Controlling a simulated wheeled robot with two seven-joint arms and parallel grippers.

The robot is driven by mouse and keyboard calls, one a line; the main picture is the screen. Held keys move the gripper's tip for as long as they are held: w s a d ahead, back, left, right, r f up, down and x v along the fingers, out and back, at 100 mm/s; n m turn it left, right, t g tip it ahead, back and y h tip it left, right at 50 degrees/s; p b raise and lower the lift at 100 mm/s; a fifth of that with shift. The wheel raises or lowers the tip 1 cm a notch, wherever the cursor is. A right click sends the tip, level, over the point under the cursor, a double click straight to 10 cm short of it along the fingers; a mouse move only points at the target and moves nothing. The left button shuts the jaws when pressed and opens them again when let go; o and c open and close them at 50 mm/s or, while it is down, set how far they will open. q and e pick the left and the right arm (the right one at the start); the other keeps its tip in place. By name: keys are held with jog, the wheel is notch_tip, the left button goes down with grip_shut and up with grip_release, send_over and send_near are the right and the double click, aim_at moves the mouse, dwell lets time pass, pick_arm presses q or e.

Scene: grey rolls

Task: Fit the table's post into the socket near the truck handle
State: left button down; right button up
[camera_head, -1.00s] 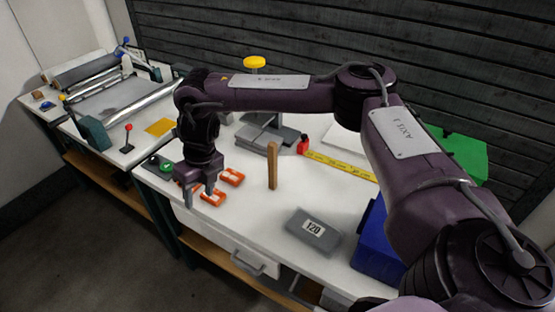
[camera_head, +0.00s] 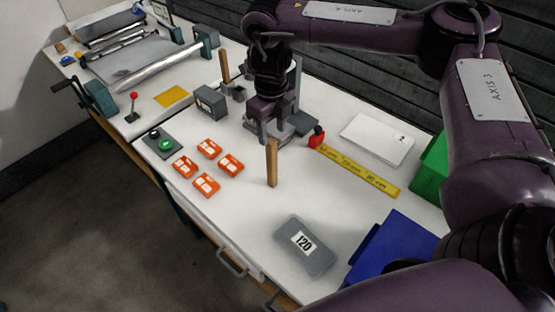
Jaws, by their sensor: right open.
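A wooden post (camera_head: 271,163) stands upright on the white table (camera_head: 190,225), near its middle. My right gripper (camera_head: 268,137) points down just behind the post, open, in front of a grey metal device (camera_head: 298,124) that it partly hides. I cannot tell whether the fingers touch the device. A second, thin wooden upright (camera_head: 224,67) stands farther back, behind a grey box. I cannot make out a socket or a truck handle for certain. My left gripper is not in view.
Several orange blocks (camera_head: 206,184) and a green-button box (camera_head: 159,143) lie left of the post. A grey block marked 120 (camera_head: 304,247) is in front.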

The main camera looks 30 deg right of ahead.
aim_at(271, 141)
jog(key=shift+s+a+f, duration=0.15)
jog(key=shift+a+f, duration=0.25)
jog(key=shift+f, duration=0.4)
jog(key=f, duration=0.3)
jog(key=f+p, duration=0.1)
jog(key=shift+d+f, duration=0.25)
jog(key=shift+a, duration=0.1)
grip_shut()
